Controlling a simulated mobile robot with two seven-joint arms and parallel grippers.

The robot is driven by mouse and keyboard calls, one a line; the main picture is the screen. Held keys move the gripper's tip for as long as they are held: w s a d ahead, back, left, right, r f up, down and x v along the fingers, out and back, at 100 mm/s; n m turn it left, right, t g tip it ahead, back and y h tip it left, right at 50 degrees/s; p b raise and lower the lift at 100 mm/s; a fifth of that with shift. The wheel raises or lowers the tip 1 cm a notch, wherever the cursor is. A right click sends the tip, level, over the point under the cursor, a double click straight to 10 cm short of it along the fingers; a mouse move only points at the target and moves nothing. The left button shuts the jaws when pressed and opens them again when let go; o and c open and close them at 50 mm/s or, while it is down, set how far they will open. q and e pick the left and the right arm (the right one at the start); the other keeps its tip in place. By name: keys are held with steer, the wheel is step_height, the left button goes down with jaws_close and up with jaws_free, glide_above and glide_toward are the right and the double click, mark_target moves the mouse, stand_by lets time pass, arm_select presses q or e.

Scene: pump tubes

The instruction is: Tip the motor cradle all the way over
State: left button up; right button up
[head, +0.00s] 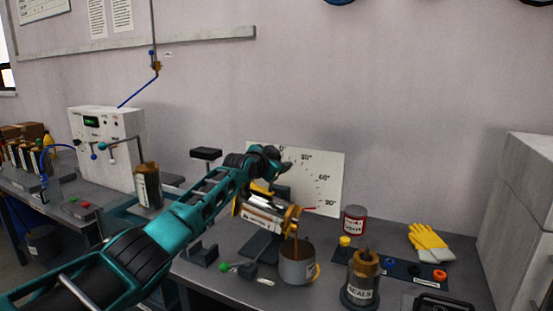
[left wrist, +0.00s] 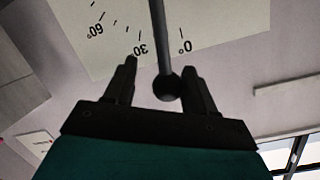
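The motor cradle holds a silver motor cylinder (head: 263,214) with a brass-coloured end (head: 291,220). It is tilted, brass end low and to the right. A brown stream runs from that end into a grey cup (head: 297,267) below. A white angle board (head: 325,180) stands behind. My left gripper (head: 275,157) is above the cradle, in front of the board. In the left wrist view, its fingers (left wrist: 162,80) are apart on either side of a rod ending in a black ball knob (left wrist: 167,88). I cannot tell whether they touch it. My right gripper is not in view.
A brass-topped SEALS pot (head: 361,285), a red-and-white can (head: 354,220) and a dark mat (head: 405,268) with coloured caps are to the right. Yellow gloves (head: 428,238) lie behind them. A grey cabinet (head: 520,220) bounds the right. A white instrument box (head: 108,150) stands left.

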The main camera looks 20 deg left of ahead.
arm_select(q)
steer(key=shift+a+r, duration=0.15)
steer(key=shift+r, duration=0.05)
steer(key=shift+v, duration=6.4)
steer(key=shift+f, duration=0.1)
